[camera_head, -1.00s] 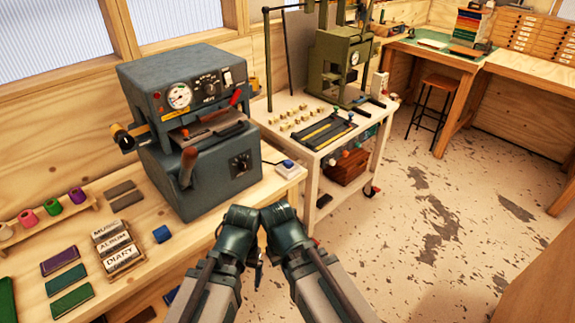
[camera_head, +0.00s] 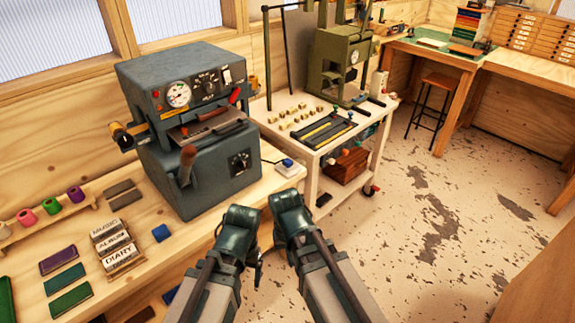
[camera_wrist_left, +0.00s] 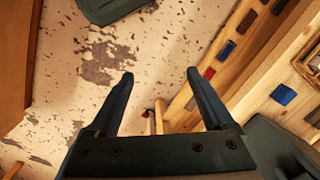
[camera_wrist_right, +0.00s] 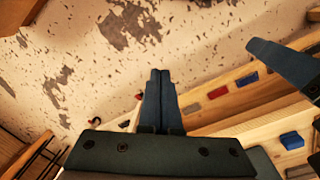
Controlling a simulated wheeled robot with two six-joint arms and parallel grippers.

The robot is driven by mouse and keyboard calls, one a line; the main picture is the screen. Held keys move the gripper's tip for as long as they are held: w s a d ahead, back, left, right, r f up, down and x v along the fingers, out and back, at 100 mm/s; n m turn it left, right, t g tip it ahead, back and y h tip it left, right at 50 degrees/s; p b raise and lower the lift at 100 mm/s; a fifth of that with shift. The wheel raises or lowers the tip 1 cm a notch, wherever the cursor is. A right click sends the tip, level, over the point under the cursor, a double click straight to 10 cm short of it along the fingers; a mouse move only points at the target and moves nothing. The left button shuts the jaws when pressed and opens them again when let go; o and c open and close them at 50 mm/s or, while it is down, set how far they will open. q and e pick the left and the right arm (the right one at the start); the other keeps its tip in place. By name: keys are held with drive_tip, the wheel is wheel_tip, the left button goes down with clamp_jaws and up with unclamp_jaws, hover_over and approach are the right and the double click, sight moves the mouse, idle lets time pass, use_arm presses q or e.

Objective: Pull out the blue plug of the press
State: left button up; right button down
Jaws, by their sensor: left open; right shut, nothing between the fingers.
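The grey press (camera_head: 205,140) stands on the wooden bench at the left of the head view. A small white socket with a blue plug (camera_head: 287,163) in it sits near the bench's right end, with a dark cable running towards the press. Both my arms reach in from the bottom, short of the socket. My left gripper (camera_wrist_left: 158,77) is open and empty, over the bench's front edge and floor. My right gripper (camera_wrist_right: 160,74) is shut and empty. In the head view my fingers are mostly hidden by the wrists.
A blue block (camera_head: 161,233), foil rolls (camera_head: 52,206), type blocks (camera_head: 112,244) and coloured books (camera_head: 67,279) lie on the bench. A pale cart (camera_head: 312,155) with tools stands beyond its right end. The floor (camera_head: 420,240) at right is open.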

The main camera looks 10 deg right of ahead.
drive_tip(key=w+d+f+m+y+b, duration=0.1)
drive_tip(key=w+d+f+m, duration=0.1)
drive_tip(key=w+d+m, duration=0.6)
drive_tip(key=w+m, duration=0.3)
drive_tip(key=m, duration=0.2)
drive_tip(key=shift+d+m+b, duration=0.3)
drive_tip(key=shift+d, duration=0.1)
